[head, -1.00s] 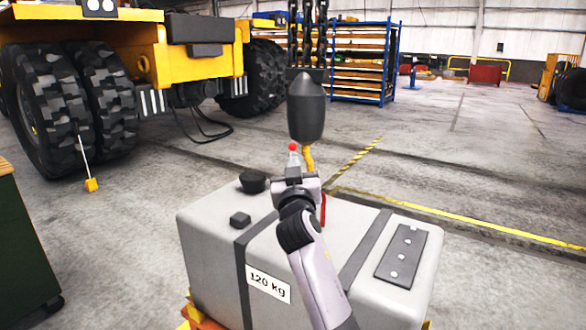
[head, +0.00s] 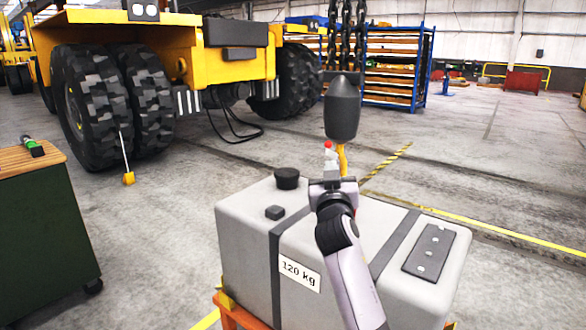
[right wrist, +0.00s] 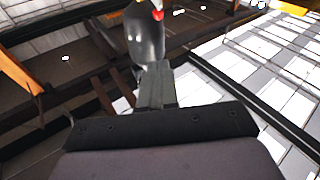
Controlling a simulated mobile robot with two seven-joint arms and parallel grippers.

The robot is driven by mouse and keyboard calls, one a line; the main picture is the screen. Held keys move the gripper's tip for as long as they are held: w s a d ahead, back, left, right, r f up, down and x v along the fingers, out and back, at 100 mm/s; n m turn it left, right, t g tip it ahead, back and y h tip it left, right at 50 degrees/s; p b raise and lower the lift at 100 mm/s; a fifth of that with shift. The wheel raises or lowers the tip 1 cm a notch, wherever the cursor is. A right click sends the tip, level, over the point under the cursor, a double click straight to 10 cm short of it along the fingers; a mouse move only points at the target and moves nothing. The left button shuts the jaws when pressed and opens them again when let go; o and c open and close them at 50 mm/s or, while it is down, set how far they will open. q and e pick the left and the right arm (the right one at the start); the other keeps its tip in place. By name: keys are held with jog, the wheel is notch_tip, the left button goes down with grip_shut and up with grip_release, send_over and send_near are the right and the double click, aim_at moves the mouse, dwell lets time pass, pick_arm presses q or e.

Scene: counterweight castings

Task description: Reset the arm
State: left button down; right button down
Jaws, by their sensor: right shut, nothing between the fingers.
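My right arm rises from the bottom of the head view, in front of a grey casting. Its gripper (head: 331,172) is shut and empty, pointing away from me below the dark hanging hook block (head: 342,108). A small pale piece with a red top (head: 328,146) shows just beyond the fingertips; I cannot tell whether they touch. In the right wrist view the shut fingers (right wrist: 156,84) point at a dark rounded body with a red spot near its top. My left gripper is out of view.
The casting (head: 244,222), labelled 120 kg, sits on an orange support under the right arm. Chains (head: 346,35) hang above. A green cabinet (head: 45,235) stands left, a yellow truck (head: 150,50) behind. Floor right of the casting is clear.

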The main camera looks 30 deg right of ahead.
jog(key=shift+f, duration=0.1)
jog(key=s+a+f+n+g+y+p, duration=0.1)
jog(key=s+a+f+n+y, duration=0.3)
jog(key=f, duration=0.7)
jog(key=s+a+f+n+g+y+p, duration=0.15)
jog(key=s+a+f+y, duration=0.35)
jog(key=f, duration=0.7)
jog(key=s+a+f+g+y, duration=0.1)
jog(key=s+a+f, duration=0.2)
jog(key=s, duration=0.4)
jog(key=s+a+f+n+g+y, duration=0.1)
jog(key=s+a+f+g, duration=0.1)
jog(key=s+a+f, duration=0.2)
jog(key=s+a+f+g+y, duration=0.1)
jog(key=s+a+f+y, duration=0.1)
jog(key=s+f, duration=0.4)
jog(key=s+a, duration=0.1)
jog(key=s, duration=0.4)
jog(key=shift+s+a+f+n, duration=0.15)
jog(key=shift+s+f+n, duration=0.05)
jog(key=shift+n, duration=0.15)
